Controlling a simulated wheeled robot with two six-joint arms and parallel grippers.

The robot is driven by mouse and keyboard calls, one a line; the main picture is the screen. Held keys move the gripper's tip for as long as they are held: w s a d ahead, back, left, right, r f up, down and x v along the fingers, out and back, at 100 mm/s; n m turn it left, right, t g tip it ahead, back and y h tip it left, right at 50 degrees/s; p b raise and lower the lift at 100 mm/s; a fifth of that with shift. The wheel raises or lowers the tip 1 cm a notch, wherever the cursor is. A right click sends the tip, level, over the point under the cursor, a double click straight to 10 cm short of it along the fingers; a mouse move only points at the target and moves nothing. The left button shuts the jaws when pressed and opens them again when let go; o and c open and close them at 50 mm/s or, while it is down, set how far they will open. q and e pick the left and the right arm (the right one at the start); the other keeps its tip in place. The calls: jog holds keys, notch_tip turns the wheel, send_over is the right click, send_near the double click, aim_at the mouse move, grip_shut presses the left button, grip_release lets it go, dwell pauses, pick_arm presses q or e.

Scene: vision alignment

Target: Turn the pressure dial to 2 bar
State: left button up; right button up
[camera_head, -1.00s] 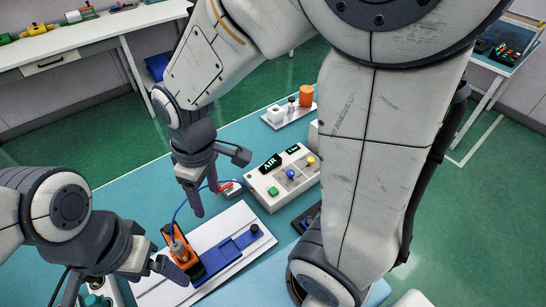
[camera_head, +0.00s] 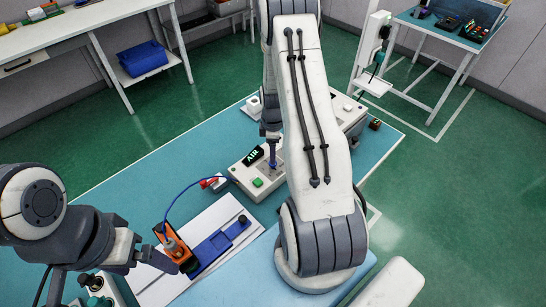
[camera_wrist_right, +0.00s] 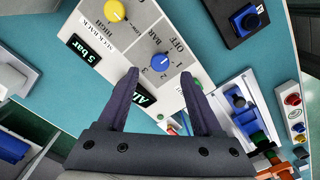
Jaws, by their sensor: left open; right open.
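The pressure dial (camera_wrist_right: 160,62) is a round blue knob on a pale control box (camera_head: 256,186). Marks OFF, 1, 2, 3 and BAR surround it in the right wrist view. Its exact setting is hard to read. My right gripper (camera_wrist_right: 159,77) is open, with its two fingertips apart on either side of the dial's near edge; contact cannot be told. My left gripper (camera_head: 160,259) is open beside an orange fixture (camera_head: 170,242), at the lower left.
A blue slide (camera_head: 220,243) lies on a white plate. A blue hose (camera_head: 187,187) runs to the fixture.

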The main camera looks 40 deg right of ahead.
jog(key=shift+f+p, duration=0.55)
jog(key=shift+f, duration=1.95)
grip_shut()
